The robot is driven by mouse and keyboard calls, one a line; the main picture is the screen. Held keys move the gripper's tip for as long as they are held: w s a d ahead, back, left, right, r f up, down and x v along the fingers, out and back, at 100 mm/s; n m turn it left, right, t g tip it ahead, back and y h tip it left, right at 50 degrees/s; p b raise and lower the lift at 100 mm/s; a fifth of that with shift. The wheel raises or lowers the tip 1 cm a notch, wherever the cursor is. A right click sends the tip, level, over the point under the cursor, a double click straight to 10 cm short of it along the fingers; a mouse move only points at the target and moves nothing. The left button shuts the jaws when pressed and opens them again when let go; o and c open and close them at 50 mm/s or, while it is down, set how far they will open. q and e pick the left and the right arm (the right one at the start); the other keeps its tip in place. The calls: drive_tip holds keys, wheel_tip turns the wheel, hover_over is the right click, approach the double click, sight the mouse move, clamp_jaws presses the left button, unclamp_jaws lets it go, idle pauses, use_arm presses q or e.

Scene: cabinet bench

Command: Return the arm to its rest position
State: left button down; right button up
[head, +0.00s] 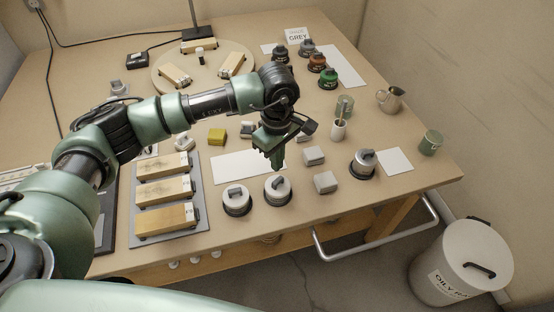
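My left arm comes in from the left and stretches over the bench (330,205). My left gripper (276,160) hangs at its end, pointing down over the middle of the bench, near a white sheet (235,168). The fingers look close together, but the gap between them is too small to make out. I see nothing hanging from it. Two silver-topped round pots (237,200) stand just in front of it. The arm hides part of the bench behind it. My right gripper is not in the picture.
Wooden blocks lie on a grey tray (203,222) below the forearm. A metal rail (375,240) runs along the front edge. A bin (462,262) stands at right.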

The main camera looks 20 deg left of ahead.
sight(277, 179)
use_arm(q)
drive_tip(key=shift+f, duration=0.15)
idle(0.4)
drive_tip(key=shift+f+b, duration=2.4)
drive_tip(key=shift+r+p, duration=1.6)
drive_tip(key=shift+r, duration=1.9)
drive_tip(key=shift+d, duration=0.1)
